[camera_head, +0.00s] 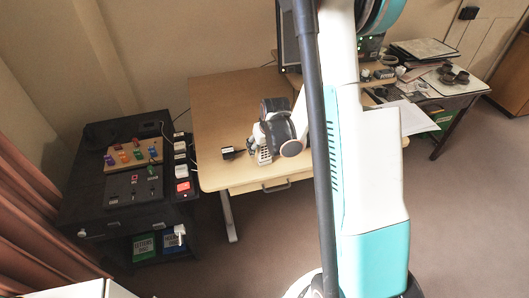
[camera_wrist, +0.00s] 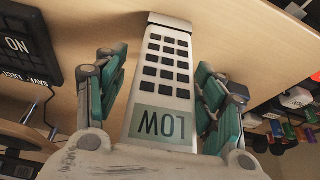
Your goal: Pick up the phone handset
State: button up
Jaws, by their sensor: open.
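The phone handset (camera_wrist: 166,75) is pale, with a dark keypad and a greenish display reading LOW, upside down in the wrist view. It lies between the two teal-padded fingers of my gripper (camera_wrist: 160,90), which is open. In the head view the handset (camera_head: 264,157) shows small on the wooden desk (camera_head: 225,110), just below my gripper. My arm hides part of the desk.
A dark device (camera_wrist: 25,45) with white lettering lies left in the wrist view. A small dark item (camera_head: 228,153) sits left of the handset. A black cabinet (camera_head: 85,185) with coloured controls stands left of the desk. A monitor (camera_head: 288,45) stands behind.

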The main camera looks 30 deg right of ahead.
jog(key=c, duration=1.1)
